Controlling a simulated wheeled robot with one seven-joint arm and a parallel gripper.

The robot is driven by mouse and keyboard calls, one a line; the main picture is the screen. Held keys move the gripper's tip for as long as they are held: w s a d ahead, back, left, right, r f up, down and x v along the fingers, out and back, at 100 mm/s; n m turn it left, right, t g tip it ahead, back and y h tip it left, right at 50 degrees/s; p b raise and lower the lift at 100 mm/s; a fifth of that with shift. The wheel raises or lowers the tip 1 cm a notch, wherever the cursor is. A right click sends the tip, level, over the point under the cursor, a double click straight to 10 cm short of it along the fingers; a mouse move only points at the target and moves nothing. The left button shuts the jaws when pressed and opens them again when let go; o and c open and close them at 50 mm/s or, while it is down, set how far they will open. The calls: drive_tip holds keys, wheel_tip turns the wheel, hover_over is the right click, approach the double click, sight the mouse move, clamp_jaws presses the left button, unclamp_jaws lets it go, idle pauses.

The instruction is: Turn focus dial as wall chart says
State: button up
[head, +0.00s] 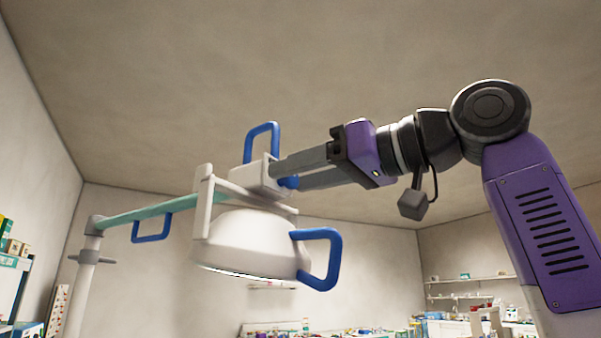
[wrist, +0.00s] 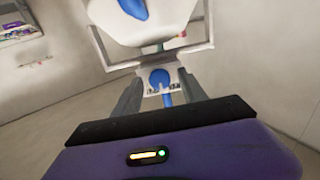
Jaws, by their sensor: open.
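A white dental lamp head (head: 255,243) hangs from a teal arm (head: 150,209), with blue loop handles at its side (head: 333,260) and top (head: 262,128). A small white housing (head: 254,178) sits above the lamp head. In the wrist view a round blue dial (wrist: 160,77) shows on a white marked plate, with a blue bar below it. My gripper (head: 280,175) is open at the housing, its fingers either side of a blue part. In the wrist view my gripper (wrist: 160,92) has the dial between and just beyond its fingertips; contact cannot be told. No wall chart is readable.
A white panel with red marks (head: 59,309) stands at the lower left; its text is too small to read. Shelves (head: 465,282) and cluttered counters line the back wall. A pole (head: 85,280) carries the lamp arm.

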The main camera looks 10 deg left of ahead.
clamp_jaws()
drive_tip(key=shift+m, duration=0.3)
drive_tip(key=m+p, duration=0.2)
drive_tip(key=shift+r+m, duration=0.1)
drive_tip(key=shift+m, duration=0.2)
drive_tip(key=m+p, duration=0.1)
drive_tip(key=m, duration=0.3)
drive_tip(key=shift+w+m+p, duration=0.1)
drive_tip(key=shift+m+p, duration=0.2)
drive_tip(key=shift+p, duration=0.1)
drive_tip(key=shift+d, duration=0.1)
unclamp_jaws()
